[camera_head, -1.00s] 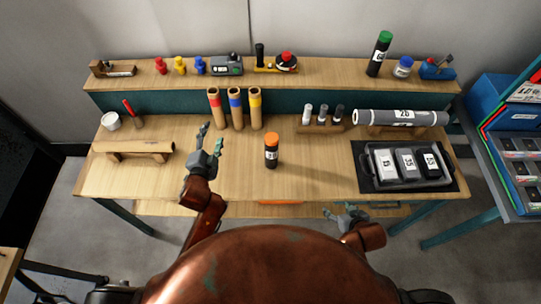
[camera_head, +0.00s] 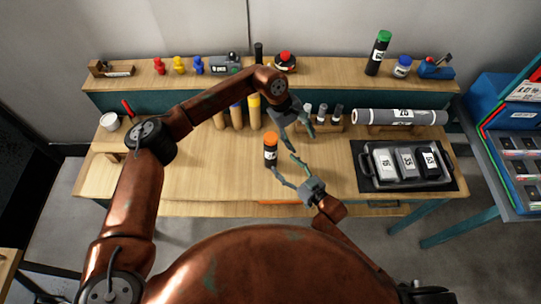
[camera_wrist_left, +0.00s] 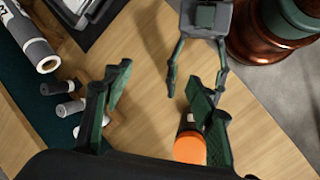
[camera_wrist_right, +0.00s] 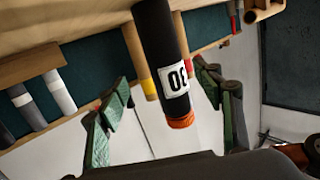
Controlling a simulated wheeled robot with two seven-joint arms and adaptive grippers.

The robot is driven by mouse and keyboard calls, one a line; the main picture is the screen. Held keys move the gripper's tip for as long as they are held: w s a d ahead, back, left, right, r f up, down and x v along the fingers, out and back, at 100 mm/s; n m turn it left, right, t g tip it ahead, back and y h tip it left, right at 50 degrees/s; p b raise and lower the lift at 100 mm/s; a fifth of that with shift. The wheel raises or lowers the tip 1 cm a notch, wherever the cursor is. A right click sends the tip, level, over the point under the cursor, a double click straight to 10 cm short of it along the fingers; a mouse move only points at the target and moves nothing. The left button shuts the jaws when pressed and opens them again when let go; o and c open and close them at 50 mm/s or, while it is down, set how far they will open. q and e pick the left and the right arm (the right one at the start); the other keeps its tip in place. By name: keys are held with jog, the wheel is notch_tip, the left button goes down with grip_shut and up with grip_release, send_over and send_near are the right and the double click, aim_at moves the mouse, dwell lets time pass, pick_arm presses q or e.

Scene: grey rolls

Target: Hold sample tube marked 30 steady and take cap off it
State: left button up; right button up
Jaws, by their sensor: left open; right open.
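The sample tube (camera_head: 270,155) is dark with an orange cap (camera_head: 270,137) and stands upright on the bench. Its white label reads 30 in the right wrist view (camera_wrist_right: 175,83), where the tube appears inverted. My left gripper (camera_head: 300,142) is open and empty, up and to the right of the tube. In the left wrist view the cap (camera_wrist_left: 190,150) shows near the right-hand finger. My right gripper (camera_head: 283,164) is open, low at the tube's right side. In the right wrist view the tube lies between its fingers; contact cannot be told.
A rack with several small tubes (camera_head: 322,112) stands behind my left gripper. A large grey roll (camera_head: 400,116) lies at right, above a tray (camera_head: 365,178) with labelled blocks. Wooden tubes (camera_head: 253,110) stand behind the orange-capped tube. Bare bench lies left of it.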

aim_at(275, 156)
pick_arm(q)
jog(key=w+a+r+y, duration=0.1)
jog(key=a, duration=0.2)
jog(key=w+a+r+y, duration=0.1)
jog(key=w+a, duration=0.1)
jog(key=a, duration=0.1)
jog(key=w+a+r+m+t+y, duration=0.1)
jog(key=w+a+y, duration=0.1)
jog(key=a, duration=0.1)
jog(key=shift+a, duration=0.3)
pick_arm(e)
jog(key=shift+w+a+r+n+y, duration=0.25)
jog(key=shift+a+r+n+y, duration=0.05)
jog(key=shift+a+r+y, duration=0.2)
pick_arm(q)
jog(key=shift+a+r+y, duration=0.1)
jog(key=shift+a+y, duration=0.2)
jog(key=shift+a, duration=0.05)
pick_arm(e)
jog(key=shift+w+a, duration=0.1)
jog(key=shift+w, duration=0.05)
pick_arm(q)
jog(key=shift+w, duration=0.1)
pick_arm(e)
jog(key=x, duration=0.7)
jog(key=shift+w+a+r, duration=0.1)
jog(key=shift+w+a, duration=0.05)
jog(key=shift+w, duration=0.1)
jog(key=shift+c, duration=0.7)
grip_shut()
